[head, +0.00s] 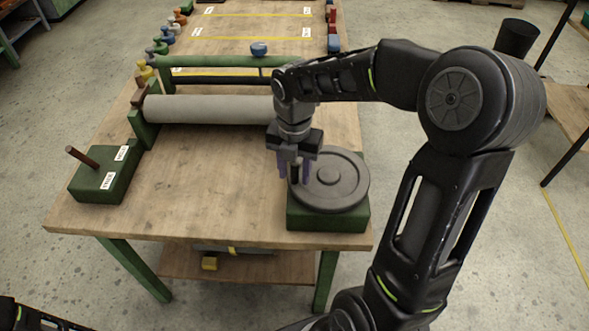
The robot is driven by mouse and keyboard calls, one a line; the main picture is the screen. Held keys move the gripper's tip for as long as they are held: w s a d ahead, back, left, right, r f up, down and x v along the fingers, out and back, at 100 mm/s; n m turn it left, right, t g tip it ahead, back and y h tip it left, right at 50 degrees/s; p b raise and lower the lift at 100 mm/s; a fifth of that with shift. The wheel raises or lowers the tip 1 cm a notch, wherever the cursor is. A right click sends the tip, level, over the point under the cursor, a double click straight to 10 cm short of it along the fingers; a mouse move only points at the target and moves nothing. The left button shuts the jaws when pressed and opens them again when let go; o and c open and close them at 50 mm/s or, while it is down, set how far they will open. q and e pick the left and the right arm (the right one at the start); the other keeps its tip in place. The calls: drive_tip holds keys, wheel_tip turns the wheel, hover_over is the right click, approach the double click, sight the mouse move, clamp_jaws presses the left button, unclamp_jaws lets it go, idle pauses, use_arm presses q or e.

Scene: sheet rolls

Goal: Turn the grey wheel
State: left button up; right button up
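The grey wheel (336,184) lies flat on a green block (328,219) at the front right corner of the table. It is a round disc with a raised rim and a hub. A short dark upright handle (295,174) stands at its left edge. My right gripper (294,172) points down over that edge, with its fingers on either side of the handle. I cannot tell whether the fingers touch the handle. My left gripper is not in view; only a dark part of my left arm shows at the bottom left corner.
A grey roller (208,109) lies across the wooden table (215,190) behind the wheel, with green bars beyond it. A green block with a brown lever (82,157) stands at the left. Several coloured knobs line the far left edge. The table's front middle is clear.

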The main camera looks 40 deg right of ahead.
drive_tip(key=shift+f, duration=0.1)
clamp_jaws()
idle(0.4)
idle(1.0)
